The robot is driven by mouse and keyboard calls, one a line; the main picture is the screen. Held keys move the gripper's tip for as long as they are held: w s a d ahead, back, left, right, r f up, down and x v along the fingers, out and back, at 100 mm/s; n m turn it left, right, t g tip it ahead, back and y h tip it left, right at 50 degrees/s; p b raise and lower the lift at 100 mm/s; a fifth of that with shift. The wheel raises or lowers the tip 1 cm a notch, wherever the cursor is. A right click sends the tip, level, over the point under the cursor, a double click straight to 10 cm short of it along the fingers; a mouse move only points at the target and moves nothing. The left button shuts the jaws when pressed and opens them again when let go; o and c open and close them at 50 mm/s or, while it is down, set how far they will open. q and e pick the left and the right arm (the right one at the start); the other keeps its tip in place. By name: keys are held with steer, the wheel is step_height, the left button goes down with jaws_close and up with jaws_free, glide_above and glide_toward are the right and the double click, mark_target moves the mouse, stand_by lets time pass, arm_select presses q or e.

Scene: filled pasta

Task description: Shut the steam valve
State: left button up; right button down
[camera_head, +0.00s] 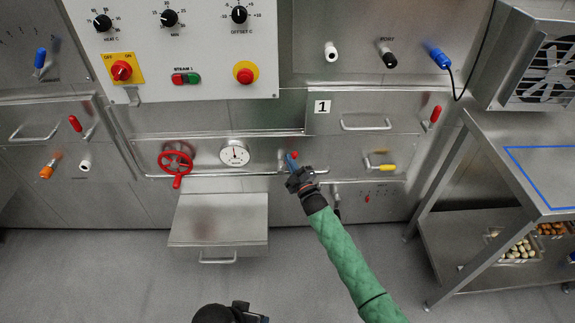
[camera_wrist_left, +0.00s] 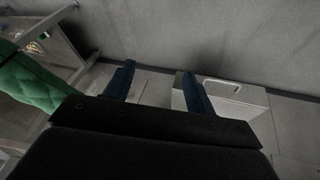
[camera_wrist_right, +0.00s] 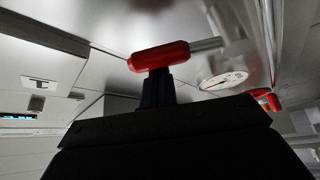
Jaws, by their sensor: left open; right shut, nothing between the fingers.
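A lever with a red grip on a metal rod (camera_wrist_right: 160,56) sticks out of the front panel right of the gauge. In the head view only a bit of its red grip (camera_head: 295,155) shows behind my fingers. My right gripper (camera_head: 291,160) is shut and empty, its fingertips at the grip; in the right wrist view (camera_wrist_right: 157,85) they are against or just before it, and I cannot tell if they touch. A red handwheel (camera_head: 176,160) is left of the white gauge (camera_head: 235,155). No label shows which is the steam valve. My left gripper (camera_wrist_left: 160,85) is open and empty, low before the panel.
A steel shelf with a handle (camera_head: 218,222) juts out below the gauge. A yellow-handled lever (camera_head: 385,167) is right of my right gripper, and a drawer marked 1 (camera_head: 365,122) is above. A steel table (camera_head: 540,160) stands at the right. The floor in front is clear.

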arm_select(q)
step_height(320, 180, down, 32)
steer(key=d+t+b, duration=0.2)
steer(key=t+b, duration=0.1)
steer(key=b, duration=0.6)
steer(key=shift+w+d+f+n+t+h, duration=0.25)
steer(key=shift+d+n+t+h, duration=0.05)
steer(key=shift+d+n, duration=0.1)
arm_select(e)
steer(key=d+f+m+t+h, duration=0.4)
steer(key=f+m+h, duration=0.2)
steer(key=m, duration=0.9)
steer(key=shift+d+f+t+h, duration=0.15)
steer(key=shift+d+t+h, duration=0.2)
steer(key=shift+h, duration=0.75)
steer(key=shift+f, duration=0.1)
